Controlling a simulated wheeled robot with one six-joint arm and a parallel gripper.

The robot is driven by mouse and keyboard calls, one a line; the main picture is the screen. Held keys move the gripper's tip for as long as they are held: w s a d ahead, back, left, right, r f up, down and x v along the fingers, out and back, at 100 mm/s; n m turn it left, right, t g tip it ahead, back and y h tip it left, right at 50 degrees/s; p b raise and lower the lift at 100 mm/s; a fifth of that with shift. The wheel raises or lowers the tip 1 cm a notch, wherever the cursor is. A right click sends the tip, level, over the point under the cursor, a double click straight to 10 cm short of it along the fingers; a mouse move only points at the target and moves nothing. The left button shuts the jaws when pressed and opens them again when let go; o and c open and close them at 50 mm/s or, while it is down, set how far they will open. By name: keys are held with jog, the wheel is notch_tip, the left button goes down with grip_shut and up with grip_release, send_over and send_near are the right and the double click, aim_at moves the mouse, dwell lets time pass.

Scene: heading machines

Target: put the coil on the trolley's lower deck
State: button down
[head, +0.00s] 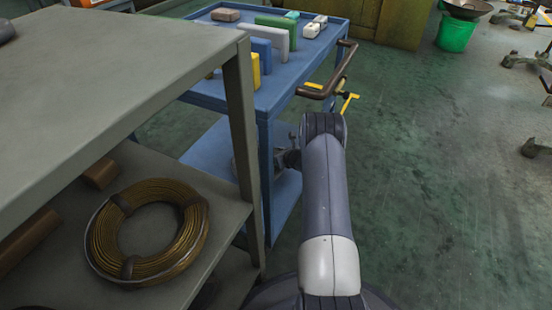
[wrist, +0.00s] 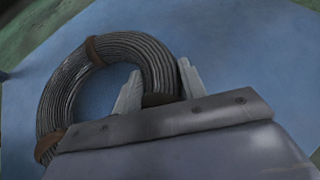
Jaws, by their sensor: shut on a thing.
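A grey wire coil (wrist: 68,90) with brown bands shows in the wrist view. My gripper (wrist: 158,80) is shut on its near right side, one finger inside the ring and one outside. The trolley's blue lower deck (wrist: 235,60) lies beneath the coil; I cannot tell whether the coil touches it. In the head view, my arm reaches in over the lower deck (head: 205,150), under the blue trolley's top deck (head: 272,87). There the trolley's leg and the grey bench leg hide most of my gripper and the held coil.
A brass-coloured coil (head: 101,240) lies on the lower shelf of the grey bench (head: 130,90) at left. Several blocks stand on the trolley's top, which has a brown handle (head: 335,75).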

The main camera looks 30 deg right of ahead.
jog(key=shift+f, duration=0.6)
jog(key=shift+f, duration=0.1)
jog(key=c, duration=0.8)
grip_release()
jog(key=shift+c, duration=0.2)
jog(key=shift+s+r, duration=0.25)
jog(key=shift+r, duration=0.05)
jog(key=p+v, duration=0.4)
jog(key=v, duration=0.7)
jog(key=shift+s, duration=0.2)
